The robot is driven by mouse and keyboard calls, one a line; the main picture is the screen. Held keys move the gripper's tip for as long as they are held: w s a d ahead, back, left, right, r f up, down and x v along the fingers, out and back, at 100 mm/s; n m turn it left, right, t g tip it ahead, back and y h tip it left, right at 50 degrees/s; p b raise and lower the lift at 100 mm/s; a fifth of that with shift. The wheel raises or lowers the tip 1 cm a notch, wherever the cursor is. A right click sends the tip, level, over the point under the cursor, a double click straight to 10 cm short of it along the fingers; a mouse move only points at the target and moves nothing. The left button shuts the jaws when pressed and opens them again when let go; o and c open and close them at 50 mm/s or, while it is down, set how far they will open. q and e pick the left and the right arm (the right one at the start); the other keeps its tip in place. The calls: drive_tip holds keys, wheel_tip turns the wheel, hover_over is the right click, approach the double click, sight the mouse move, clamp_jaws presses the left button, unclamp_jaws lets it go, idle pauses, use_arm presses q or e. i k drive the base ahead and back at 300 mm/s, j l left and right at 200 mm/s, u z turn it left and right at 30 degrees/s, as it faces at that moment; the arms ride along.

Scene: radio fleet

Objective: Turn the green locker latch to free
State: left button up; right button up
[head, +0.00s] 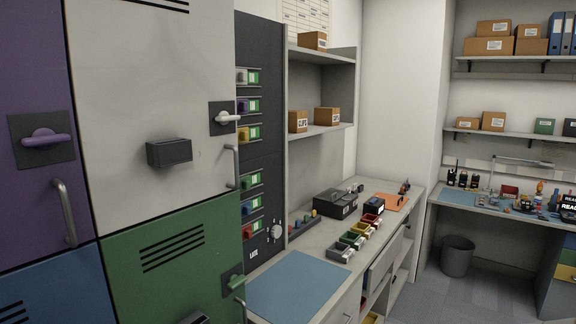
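The green locker door (165,285) is at the lower left of the head view, shut as far as I can see. Its green latch (236,283) sits on a dark plate near the door's right edge, with its lever roughly level. A grey pull handle shows just below the latch, partly cut off by the bottom edge. Neither of my grippers is in view.
Purple (25,190), white (150,75) and blue (45,285) locker doors surround the green one. A dark box (170,152) juts from the white door. Right of the lockers are a dark panel (262,60) and a workbench with a blue mat (298,287). Floor shows at lower right.

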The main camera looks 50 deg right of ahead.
sight(235, 281)
drive_tip(key=l+z, duration=0.15)
drive_tip(key=l, duration=0.35)
drive_tip(key=l+z, duration=0.15)
drive_tip(key=l, duration=0.3)
drive_tip(key=i+l+z, duration=0.15)
drive_tip(key=l, duration=0.35)
drive_tip(key=l+z, duration=0.15)
drive_tip(key=l, duration=0.35)
drive_tip(key=i+l+z, duration=0.1)
drive_tip(key=l, duration=0.35)
drive_tip(key=i+l+z, duration=0.15)
drive_tip(key=l, duration=0.3)
drive_tip(key=u, duration=1.85)
